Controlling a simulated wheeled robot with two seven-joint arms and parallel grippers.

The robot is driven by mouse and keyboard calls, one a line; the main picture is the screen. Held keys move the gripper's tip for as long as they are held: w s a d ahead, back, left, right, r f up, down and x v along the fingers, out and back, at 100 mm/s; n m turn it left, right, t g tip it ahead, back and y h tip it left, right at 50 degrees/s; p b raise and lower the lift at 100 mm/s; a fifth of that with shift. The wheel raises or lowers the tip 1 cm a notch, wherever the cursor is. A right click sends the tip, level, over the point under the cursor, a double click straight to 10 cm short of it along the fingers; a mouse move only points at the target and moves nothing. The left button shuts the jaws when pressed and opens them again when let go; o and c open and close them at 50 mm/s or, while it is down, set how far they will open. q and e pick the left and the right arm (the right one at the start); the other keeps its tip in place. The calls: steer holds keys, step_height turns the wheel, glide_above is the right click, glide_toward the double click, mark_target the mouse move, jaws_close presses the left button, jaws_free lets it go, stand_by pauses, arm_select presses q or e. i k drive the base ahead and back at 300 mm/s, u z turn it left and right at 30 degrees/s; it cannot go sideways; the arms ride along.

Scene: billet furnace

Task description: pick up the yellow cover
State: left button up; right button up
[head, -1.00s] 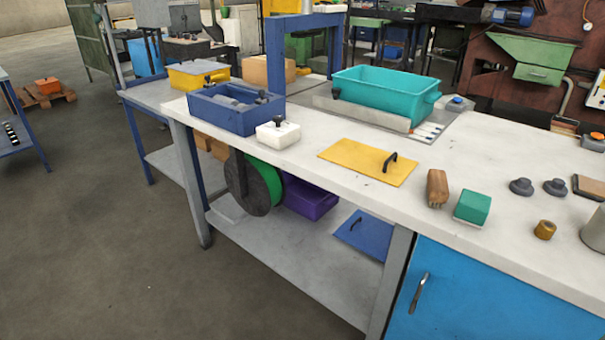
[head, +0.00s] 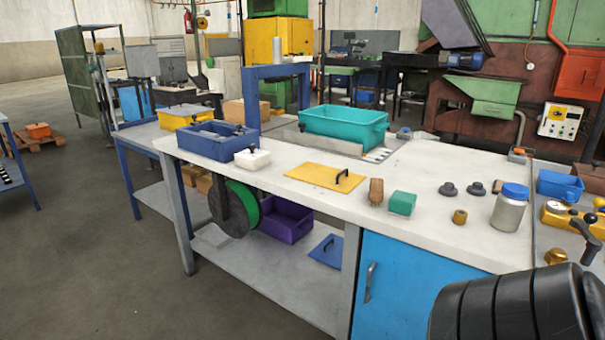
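The yellow cover (head: 318,175) is a flat rectangular plate with a dark arched handle (head: 342,180). It lies flat on the light grey worktop (head: 290,191), near its front edge, in the middle of the head view. Nothing covers it or touches it. A black ribbed part of my arm enters at the lower right corner, well apart from the cover. Neither of my grippers shows in the head view.
Left of the cover are a white block (head: 252,159) and a blue bin (head: 218,140). Behind it stands a teal bin (head: 343,127). Right of it are a brown brush (head: 376,191), a green block (head: 402,203) and a jar (head: 509,208). A blue cover (head: 327,250) lies on the lower shelf.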

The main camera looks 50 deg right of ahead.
mark_target(343, 182)
steer(key=z, duration=0.3)
steer(key=i, duration=1.75)
steer(key=z, duration=0.85)
